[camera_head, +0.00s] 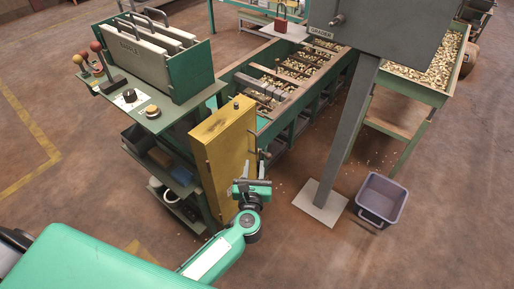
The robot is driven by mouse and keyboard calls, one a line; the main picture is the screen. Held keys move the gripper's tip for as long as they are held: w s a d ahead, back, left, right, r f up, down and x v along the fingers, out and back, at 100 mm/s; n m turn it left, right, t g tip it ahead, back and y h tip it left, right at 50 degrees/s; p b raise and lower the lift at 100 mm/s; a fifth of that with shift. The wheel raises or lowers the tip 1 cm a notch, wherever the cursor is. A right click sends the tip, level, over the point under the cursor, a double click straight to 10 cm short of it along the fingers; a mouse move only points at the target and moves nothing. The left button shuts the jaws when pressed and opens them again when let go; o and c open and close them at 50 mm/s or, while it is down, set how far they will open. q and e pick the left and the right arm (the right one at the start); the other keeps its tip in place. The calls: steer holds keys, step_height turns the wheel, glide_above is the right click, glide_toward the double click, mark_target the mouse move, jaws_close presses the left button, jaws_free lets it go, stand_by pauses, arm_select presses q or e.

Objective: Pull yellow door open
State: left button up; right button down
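The yellow door (226,148) is the face of an upright yellow cabinet standing at the right end of the green workbench. It looks closed, though its edges are hard to make out. A small dark handle (264,154) sticks out at its right side. My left gripper (254,184) is at the lower right of the yellow cabinet, just below the handle and close to it. Its fingers are small and partly merged with the wrist, so I cannot tell whether they are open or touching anything. My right gripper is not in view.
The green workbench (158,112) holds knobs and upright panels, with bins on lower shelves. A nut hopper (300,66) stands behind. A grey post (345,140) on a base plate and a grey bin (381,200) stand to the right. Floor in front is mostly clear.

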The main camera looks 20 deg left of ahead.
mark_target(256, 146)
arm_select(q)
steer(key=x, duration=0.8)
steer(key=shift+w, duration=0.25)
jaws_close()
